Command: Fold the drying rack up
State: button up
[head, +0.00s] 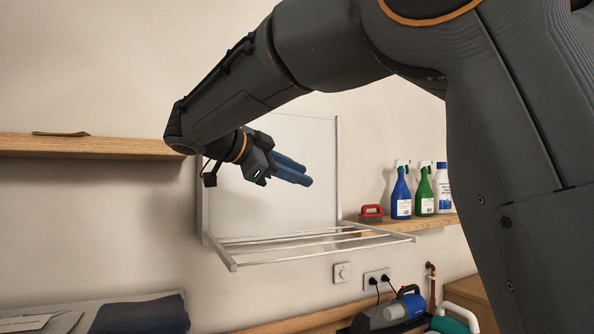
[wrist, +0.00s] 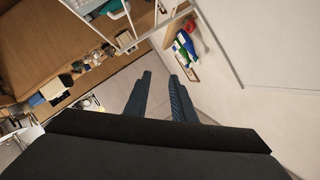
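The drying rack (head: 319,259) is fixed to the wall. Its pale wall frame (head: 338,165) stands upright, and its barred part sticks out from the bottom of the frame, roughly level, with nothing hanging on it. My gripper (head: 308,175) is in front of the frame, above the bars and apart from them. In the wrist view my gripper (wrist: 160,76) shows two blue fingers with a gap between them and nothing held. Pale bars (wrist: 160,32) beyond the fingertips look like part of the rack. My arm hides the frame's upper left in the head view.
A wooden shelf (head: 90,146) is on the left wall. A right shelf (head: 432,221) holds a red brush (head: 371,213), a blue spray bottle (head: 401,195), a green one (head: 424,194) and a white bottle (head: 443,190). A handheld vacuum (head: 395,309) lies below. The space above the bars is free.

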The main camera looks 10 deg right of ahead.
grip_shut()
dwell(1.4)
grip_release()
jog(key=b+v, duration=0.3)
jog(key=v, duration=0.4)
jog(key=shift+s+a, duration=0.2)
jog(key=shift+a, duration=0.15)
